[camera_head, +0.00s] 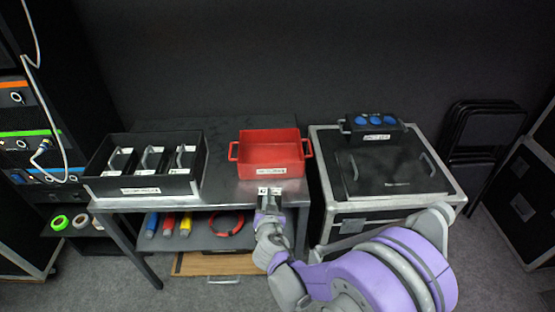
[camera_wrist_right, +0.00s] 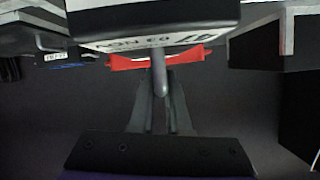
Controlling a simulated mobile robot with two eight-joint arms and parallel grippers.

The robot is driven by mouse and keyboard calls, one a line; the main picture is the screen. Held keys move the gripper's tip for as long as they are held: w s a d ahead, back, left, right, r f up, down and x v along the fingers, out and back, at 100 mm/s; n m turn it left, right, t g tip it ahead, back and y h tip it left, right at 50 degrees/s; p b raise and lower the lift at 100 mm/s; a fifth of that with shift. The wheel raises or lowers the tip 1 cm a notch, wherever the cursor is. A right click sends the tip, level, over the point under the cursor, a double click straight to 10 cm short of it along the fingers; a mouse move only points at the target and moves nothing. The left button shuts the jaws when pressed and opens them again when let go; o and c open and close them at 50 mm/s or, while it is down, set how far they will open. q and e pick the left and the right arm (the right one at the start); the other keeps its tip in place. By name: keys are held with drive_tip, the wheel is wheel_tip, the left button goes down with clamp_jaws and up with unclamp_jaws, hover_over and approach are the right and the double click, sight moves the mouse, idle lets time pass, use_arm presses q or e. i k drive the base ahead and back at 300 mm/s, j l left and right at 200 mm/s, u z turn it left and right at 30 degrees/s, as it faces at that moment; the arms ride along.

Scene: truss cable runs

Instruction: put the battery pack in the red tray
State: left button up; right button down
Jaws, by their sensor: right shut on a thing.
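My right gripper (camera_head: 270,204) is near the table's front edge, in front of the red tray. It is shut on the grey handle of a dark battery pack (camera_head: 277,190) with a white label. In the right wrist view the pack (camera_wrist_right: 150,12) fills the top, its handle between the fingers (camera_wrist_right: 160,85). The red tray (camera_head: 271,138) has side handles and a front label, stands on the table and looks empty. It also shows behind the pack in the right wrist view (camera_wrist_right: 193,58). My left gripper is not in view.
A black crate (camera_head: 101,187) with several similar packs stands left on the table (camera_head: 222,190). The shelf below holds coloured tubes (camera_head: 168,224) and a red cable ring (camera_head: 226,224). A flight case (camera_head: 400,201) with a blue-socket box (camera_head: 374,125) stands to the right.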

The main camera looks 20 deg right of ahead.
sight(271, 160)
drive_tip(key=l, duration=1.3)
